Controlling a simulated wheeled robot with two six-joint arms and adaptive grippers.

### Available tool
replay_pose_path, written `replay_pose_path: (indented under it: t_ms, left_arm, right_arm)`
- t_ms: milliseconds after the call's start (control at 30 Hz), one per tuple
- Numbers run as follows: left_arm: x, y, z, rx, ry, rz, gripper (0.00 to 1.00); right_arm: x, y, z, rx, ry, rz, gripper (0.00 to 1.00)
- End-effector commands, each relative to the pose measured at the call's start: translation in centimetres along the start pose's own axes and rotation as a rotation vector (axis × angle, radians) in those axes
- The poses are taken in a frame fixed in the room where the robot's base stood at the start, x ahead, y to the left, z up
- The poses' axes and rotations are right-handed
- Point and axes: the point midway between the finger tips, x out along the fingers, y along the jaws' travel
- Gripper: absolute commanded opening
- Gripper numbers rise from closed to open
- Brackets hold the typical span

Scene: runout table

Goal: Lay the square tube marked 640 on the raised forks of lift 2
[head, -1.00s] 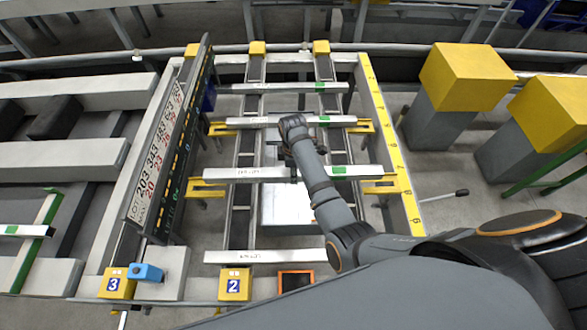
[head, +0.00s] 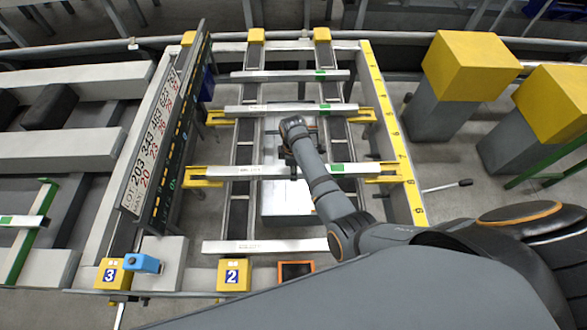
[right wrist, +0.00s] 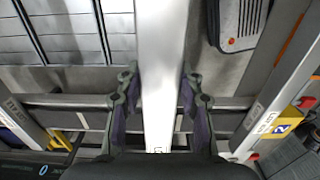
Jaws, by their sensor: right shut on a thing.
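My right gripper (head: 291,168) is shut around the middle of a pale square tube (head: 240,172) with a green band. In the right wrist view the tube (right wrist: 162,60) runs between the two fingers (right wrist: 158,105). Its printed mark is too small and partly hidden to read. In the head view its ends overlap the yellow left fork (head: 194,182) and right fork (head: 385,180) of the nearer pair; I cannot tell whether it touches them. The yellow block marked 2 (head: 234,276) stands at the near end. My left gripper is not in view.
Another tube (head: 262,247) lies nearer, and two more lie farther off, one (head: 260,110) by the farther yellow forks (head: 366,115), one (head: 285,75) beyond. An upright lot board (head: 165,130) stands left. A ruled yellow strip (head: 392,130) runs along the right.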

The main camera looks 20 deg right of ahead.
Motion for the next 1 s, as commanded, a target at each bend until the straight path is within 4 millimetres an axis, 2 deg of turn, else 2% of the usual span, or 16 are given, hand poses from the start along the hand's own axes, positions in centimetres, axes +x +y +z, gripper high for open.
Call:
replay_pose_path:
  t_ms: [33, 67, 233, 767, 867, 1000]
  left_arm:
    - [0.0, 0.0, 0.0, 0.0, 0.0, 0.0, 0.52]
    - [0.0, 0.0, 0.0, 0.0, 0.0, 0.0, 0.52]
    - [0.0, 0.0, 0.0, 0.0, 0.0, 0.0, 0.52]
    - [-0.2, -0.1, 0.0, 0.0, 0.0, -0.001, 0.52]
    - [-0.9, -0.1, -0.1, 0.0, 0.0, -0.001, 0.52]
    - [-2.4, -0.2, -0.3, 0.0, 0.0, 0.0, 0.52]
  right_arm:
    - [-0.1, 0.1, 0.0, 0.0, 0.001, 0.003, 0.0]
    - [-0.1, 0.1, 0.0, 0.0, 0.001, 0.003, 0.4]
    - [-0.1, 0.1, 0.0, 0.0, 0.001, 0.002, 0.63]
    - [-0.3, 0.0, 0.0, 0.0, 0.0, 0.0, 0.64]
    - [-1.7, 0.0, 0.0, 0.0, 0.001, 0.001, 0.64]
    - [-4.7, 0.0, -0.1, 0.001, 0.002, 0.002, 0.64]
